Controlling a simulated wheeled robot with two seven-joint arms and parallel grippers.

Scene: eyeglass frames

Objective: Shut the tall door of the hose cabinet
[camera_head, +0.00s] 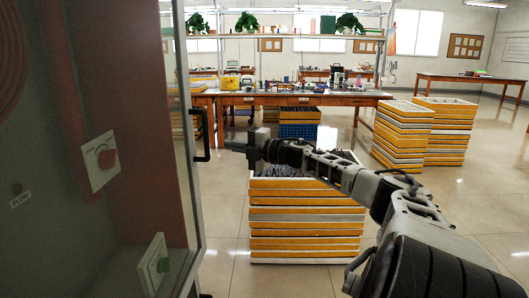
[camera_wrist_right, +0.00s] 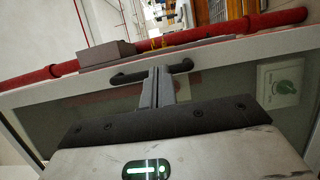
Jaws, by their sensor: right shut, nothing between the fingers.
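The hose cabinet's tall door, with a grey frame (camera_head: 186,130) and a glass pane, fills the left of the head view. A dark bar handle (camera_head: 203,136) sticks out from its frame. The handle also shows in the wrist view (camera_wrist_right: 180,66), across the frame (camera_wrist_right: 240,57). How far the door stands open is unclear. My right gripper (camera_head: 228,146) is shut and empty, pointing left at the handle. In the wrist view its fingertips (camera_wrist_right: 160,72) are at the handle's middle; I cannot tell whether they touch it. My left gripper is not in view.
A stack of yellow-and-grey trays (camera_head: 306,222) stands under my right arm. More stacks (camera_head: 402,135) and a workbench (camera_head: 290,99) stand behind. Open floor (camera_head: 228,200) lies beside the door.

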